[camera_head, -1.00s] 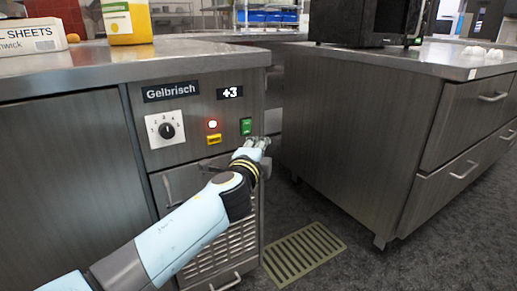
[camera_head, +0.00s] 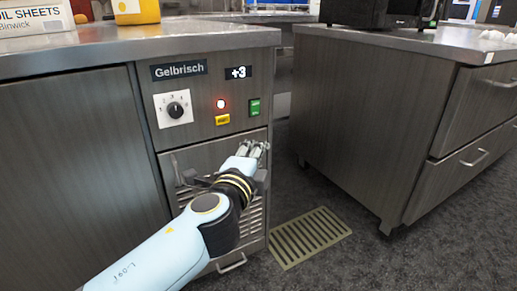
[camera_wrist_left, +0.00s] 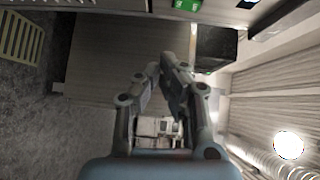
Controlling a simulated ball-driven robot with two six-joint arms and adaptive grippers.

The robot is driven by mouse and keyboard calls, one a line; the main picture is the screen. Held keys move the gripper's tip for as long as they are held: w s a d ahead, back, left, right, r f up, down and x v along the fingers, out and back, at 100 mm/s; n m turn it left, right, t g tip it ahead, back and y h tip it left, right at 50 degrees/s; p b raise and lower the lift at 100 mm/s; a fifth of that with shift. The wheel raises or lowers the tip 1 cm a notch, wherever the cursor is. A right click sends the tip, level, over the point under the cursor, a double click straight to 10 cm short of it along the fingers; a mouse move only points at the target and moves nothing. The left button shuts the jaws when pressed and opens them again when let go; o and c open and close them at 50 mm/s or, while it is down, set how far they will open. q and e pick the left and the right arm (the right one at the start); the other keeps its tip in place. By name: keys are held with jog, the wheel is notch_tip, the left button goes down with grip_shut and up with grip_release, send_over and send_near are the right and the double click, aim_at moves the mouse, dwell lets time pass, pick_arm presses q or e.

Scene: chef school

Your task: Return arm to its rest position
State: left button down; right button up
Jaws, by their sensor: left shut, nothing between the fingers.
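My left arm comes in from the bottom left in the head view. Its gripper (camera_head: 253,149) is in front of the steel fridge unit, below the green switch (camera_head: 254,107). The gripper also shows in the left wrist view (camera_wrist_left: 168,62); its fingertips come together with nothing between them. I cannot tell whether the gripper touches the unit's front. My right gripper is not in view.
A second steel cabinet (camera_head: 380,120) stands to the right. A floor grate (camera_head: 308,237) lies between.

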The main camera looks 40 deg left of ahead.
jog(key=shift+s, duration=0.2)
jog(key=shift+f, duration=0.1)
pick_arm(q)
jog(key=s+a+f+n+g+h, duration=0.1)
jog(key=s+f+g, duration=0.2)
jog(key=s+f, duration=0.5)
jog(key=s+a+f+n+g+h, duration=0.1)
jog(key=s+f+n+g, duration=0.15)
jog(key=f, duration=1.05)
jog(key=s+f+n+g+h, duration=0.1)
jog(key=s+f+n+g, duration=0.5)
jog(key=s+f, duration=1.2)
jog(key=s+d+f+n+g+h, duration=0.1)
jog(key=s+d+n+g, duration=0.1)
jog(key=s, duration=0.4)
jog(key=s+d+f+n+g+h, duration=0.1)
jog(key=s+f+g+h, duration=0.15)
jog(key=s, duration=0.45)
jog(key=s+r+p, duration=0.6)
jog(key=s+p, duration=0.1)
jog(key=p, duration=0.5)
jog(key=shift+s+d+r+y, duration=0.3)
jog(key=shift+s+d+y, duration=0.05)
jog(key=shift+d+y, duration=0.1)
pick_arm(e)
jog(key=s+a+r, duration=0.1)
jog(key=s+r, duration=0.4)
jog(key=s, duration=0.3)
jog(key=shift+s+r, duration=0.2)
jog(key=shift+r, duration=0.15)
